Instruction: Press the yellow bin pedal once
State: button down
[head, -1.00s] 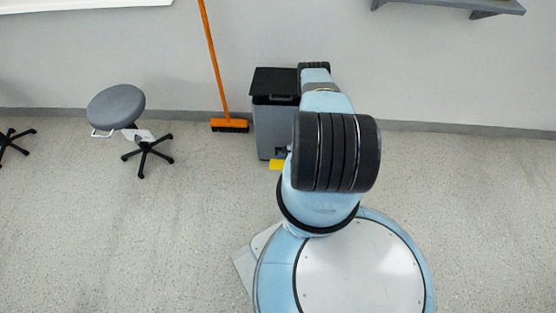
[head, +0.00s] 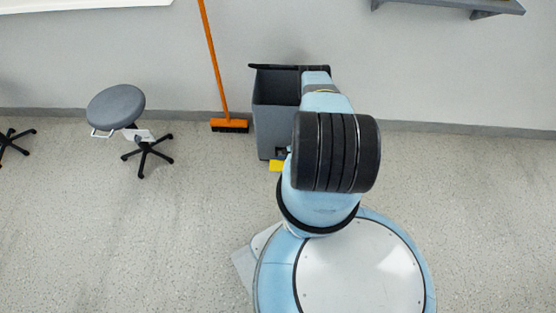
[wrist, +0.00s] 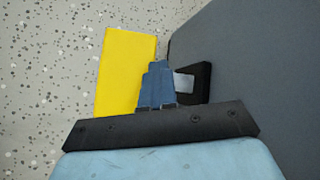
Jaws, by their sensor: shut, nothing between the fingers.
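The grey bin (head: 275,118) stands against the wall, partly hidden behind my arm in the head view. Its dark lid (head: 285,67) is raised at the back and the bin's inside shows. The yellow pedal (head: 276,166) sticks out low at the bin's front, partly covered by my arm. In the wrist view the yellow pedal (wrist: 124,75) lies beside the grey bin wall (wrist: 255,70). My gripper (wrist: 157,72) is shut and empty, with its tips over the pedal's right part. The picture does not clearly show the contact itself.
An orange broom (head: 215,70) leans on the wall left of the bin. A grey stool (head: 116,106) stands farther left, with part of another base (head: 12,140) at the edge. A wall shelf (head: 460,5) is at upper right. Floor on the right is clear.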

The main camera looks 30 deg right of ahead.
aim_at(281, 161)
jog(key=shift+s+a+f, duration=0.3)
jog(key=shift+s+f, duration=0.15)
jog(key=shift+f, duration=0.35)
dwell(0.7)
jog(key=shift+r, duration=1.4)
jog(key=shift+w+d+r, duration=0.15)
jog(key=shift+w+r, duration=0.1)
jog(key=shift+r, duration=0.55)
jog(key=shift+r, duration=0.15)
jog(key=shift+w+d+r, duration=0.1)
jog(key=shift+r, duration=2.3)
